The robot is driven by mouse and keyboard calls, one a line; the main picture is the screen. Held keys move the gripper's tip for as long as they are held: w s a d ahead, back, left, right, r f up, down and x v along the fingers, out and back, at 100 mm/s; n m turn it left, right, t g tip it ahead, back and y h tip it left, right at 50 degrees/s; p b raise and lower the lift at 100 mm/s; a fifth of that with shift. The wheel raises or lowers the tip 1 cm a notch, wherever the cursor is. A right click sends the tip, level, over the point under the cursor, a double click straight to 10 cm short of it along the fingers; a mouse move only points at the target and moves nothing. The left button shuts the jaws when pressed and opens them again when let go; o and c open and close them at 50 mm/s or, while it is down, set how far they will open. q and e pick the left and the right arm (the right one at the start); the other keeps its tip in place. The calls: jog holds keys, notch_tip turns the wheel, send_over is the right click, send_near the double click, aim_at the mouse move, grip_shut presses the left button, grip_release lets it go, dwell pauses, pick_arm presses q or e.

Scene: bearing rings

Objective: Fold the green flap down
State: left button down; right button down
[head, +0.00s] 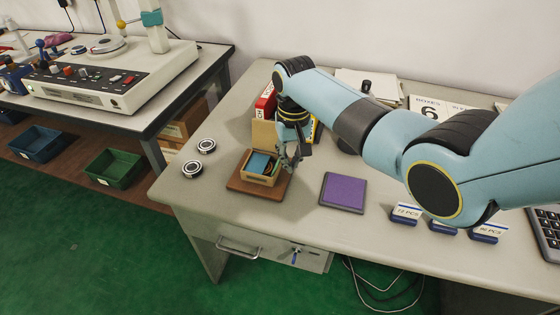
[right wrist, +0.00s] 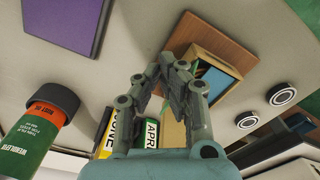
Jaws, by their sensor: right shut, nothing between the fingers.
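A small tan cardboard box (head: 262,180) sits on a brown board on the desk, and also shows in the right wrist view (right wrist: 236,69). A blue panel (head: 259,163) shows in its opening, with a narrow green strip beside it that may be the green flap; my gripper partly hides this side. A tan flap (head: 264,134) stands upright at the box's back. My right gripper (head: 292,160) is shut and empty at the box's right side; in the right wrist view its fingertips (right wrist: 167,68) meet next to the box. Contact cannot be told. My left gripper is out of view.
The brown board (head: 240,187) lies under the box. A purple pad (head: 342,192) lies to the right, two round bearing rings (head: 192,169) to the left. A red binder (head: 265,102) stands behind. The right wrist view shows a green-and-orange bottle (right wrist: 45,120). Desk front is clear.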

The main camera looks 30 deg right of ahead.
aim_at(263, 169)
jog(key=shift+f+b, duration=0.4)
jog(key=shift+f, duration=0.45)
jog(key=shift+w+a+b, duration=1)
jog(key=shift+w+a, duration=0.25)
jog(key=shift+w, duration=0.15)
jog(key=shift+w+a+b, duration=0.95)
jog(key=shift+w+a, duration=0.25)
jog(key=shift+w, duration=0.2)
jog(key=shift+f, duration=0.15)
notch_tip(263, 169, up, 8)
jog(key=p, duration=0.8)
